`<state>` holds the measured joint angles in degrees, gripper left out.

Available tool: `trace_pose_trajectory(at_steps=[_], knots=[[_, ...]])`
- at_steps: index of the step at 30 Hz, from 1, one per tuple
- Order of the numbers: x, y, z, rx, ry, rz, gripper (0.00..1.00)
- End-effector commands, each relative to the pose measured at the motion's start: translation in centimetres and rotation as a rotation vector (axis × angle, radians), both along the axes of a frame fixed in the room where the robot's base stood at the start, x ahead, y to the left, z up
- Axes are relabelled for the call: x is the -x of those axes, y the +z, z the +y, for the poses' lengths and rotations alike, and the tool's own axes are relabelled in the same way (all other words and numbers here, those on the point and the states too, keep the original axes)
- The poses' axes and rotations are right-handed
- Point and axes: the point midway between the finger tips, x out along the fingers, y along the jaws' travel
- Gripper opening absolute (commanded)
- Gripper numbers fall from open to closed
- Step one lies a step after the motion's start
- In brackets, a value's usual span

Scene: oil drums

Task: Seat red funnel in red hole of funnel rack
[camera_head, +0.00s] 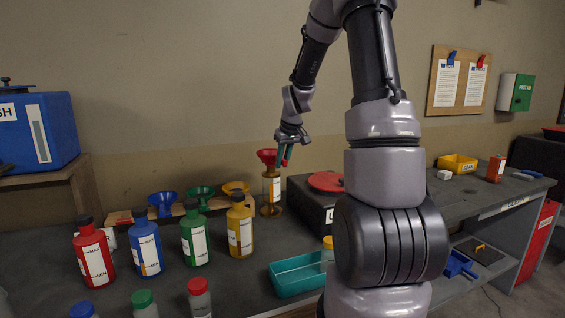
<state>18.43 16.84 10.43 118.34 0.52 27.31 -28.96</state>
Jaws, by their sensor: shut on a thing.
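The red funnel (266,155) is upright at the mouth of a tall amber cylinder (271,208) with a white label; I cannot tell whether its stem is inside it. My gripper (285,159) reaches down from above and is shut on the funnel's right side. The wooden funnel rack (178,209) stands at the back left of the bench. A red patch shows at the rack's left end, partly behind bottles; the red hole itself is not clear.
Red (93,254), blue (147,248), green (194,240) and yellow (240,232) bottles stand in front of the rack. A black drum box with a red disc (327,181) is right of the cylinder. A teal tray (297,277) lies in front.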

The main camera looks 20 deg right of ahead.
Motion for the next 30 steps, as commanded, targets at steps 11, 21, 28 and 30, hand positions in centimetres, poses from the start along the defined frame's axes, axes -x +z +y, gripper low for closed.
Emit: trace_pose_trajectory(at_steps=[11, 21, 28, 30], knots=[[0.0, 0.8, 0.0, 0.001, 0.001, -0.002, 0.00], [0.0, 1.4, 0.0, 0.001, 0.001, -0.001, 0.00], [-0.1, 2.0, 0.0, 0.001, 0.001, -0.003, 0.00], [-0.1, 2.3, 0.0, 0.001, 0.000, -0.002, 0.00]])
